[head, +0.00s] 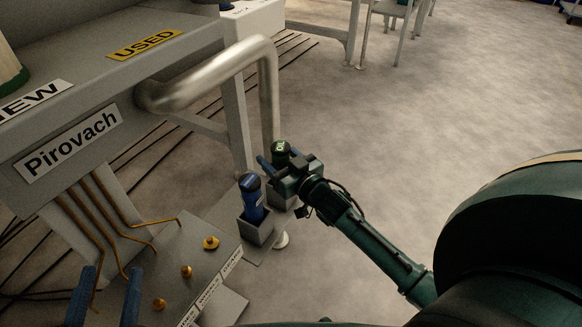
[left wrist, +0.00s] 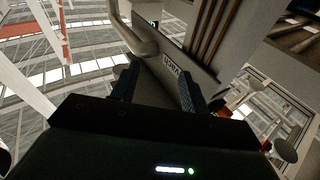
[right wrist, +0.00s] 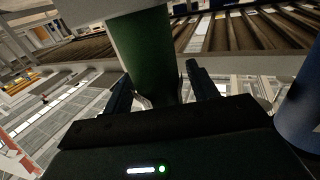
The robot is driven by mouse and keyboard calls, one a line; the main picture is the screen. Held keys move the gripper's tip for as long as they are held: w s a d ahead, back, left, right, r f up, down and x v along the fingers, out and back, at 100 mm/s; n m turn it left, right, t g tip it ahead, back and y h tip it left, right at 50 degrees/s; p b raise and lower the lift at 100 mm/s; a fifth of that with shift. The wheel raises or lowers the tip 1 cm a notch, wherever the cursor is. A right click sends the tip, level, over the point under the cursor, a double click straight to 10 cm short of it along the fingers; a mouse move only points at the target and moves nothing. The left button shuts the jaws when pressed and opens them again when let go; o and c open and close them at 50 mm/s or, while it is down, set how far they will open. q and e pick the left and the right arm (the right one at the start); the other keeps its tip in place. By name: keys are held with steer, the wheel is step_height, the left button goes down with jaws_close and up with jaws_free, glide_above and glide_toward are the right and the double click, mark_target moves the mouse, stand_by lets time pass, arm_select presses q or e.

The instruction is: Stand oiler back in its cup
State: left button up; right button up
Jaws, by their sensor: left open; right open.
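A bottle with a dark cap and green marking (head: 281,148) stands at a cup (head: 284,199) on a low ledge; my right gripper partly hides it. In the right wrist view its green body (right wrist: 146,50) lies between the spread fingers. My right gripper (head: 279,162) is open around or just in front of it; contact cannot be told. A blue bottle (head: 251,200) stands slightly tilted in the nearer grey cup (head: 256,231); it also shows in the right wrist view (right wrist: 303,105). My left gripper (head: 111,270) is open and empty at the lower left.
A bent metal pipe (head: 215,75) rises beside the cups. A grey bench with a Pirovach sign (head: 68,145) and a yellow USED label (head: 146,43) is at the left. Brass knobs (head: 211,243) sit on a panel below.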

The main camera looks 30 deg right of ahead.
steer(key=s+d+p, duration=0.1)
steer(key=s+p, duration=0.2)
steer(key=s, duration=0.8)
steer(key=shift+s+d, duration=0.2)
steer(key=shift+d, duration=0.15)
